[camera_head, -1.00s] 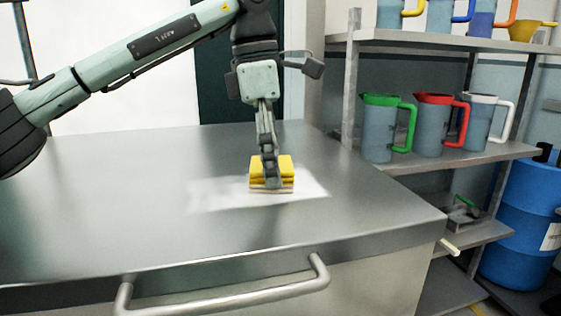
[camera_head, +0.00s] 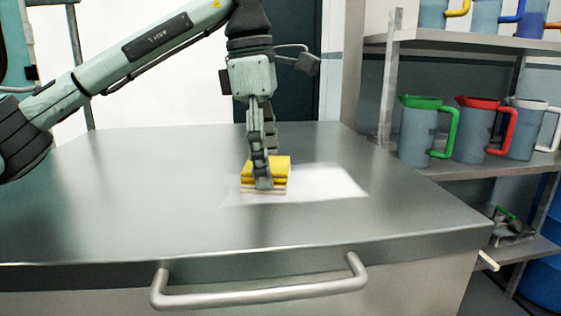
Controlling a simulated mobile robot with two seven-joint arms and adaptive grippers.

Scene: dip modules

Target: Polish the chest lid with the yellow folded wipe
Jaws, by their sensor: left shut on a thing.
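The chest lid (camera_head: 130,205) is a broad grey metal top that fills the lower middle of the head view. A pale, bright patch (camera_head: 325,182) shows on it, mostly to the right of the wipe. The yellow folded wipe (camera_head: 280,166) is a thick folded stack with a paler lower layer, low at the lid surface. My left gripper (camera_head: 263,182) points down and is shut on the wipe, its fingers covering part of the wipe's front. Whether the wipe presses on the lid is hard to tell. My right gripper is not in view.
A bar handle (camera_head: 260,294) runs along the chest's front. At right, a shelf rack (camera_head: 490,165) holds jugs with green (camera_head: 418,130), red (camera_head: 475,130) and white (camera_head: 525,130) handles. The lid's left and front areas are clear.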

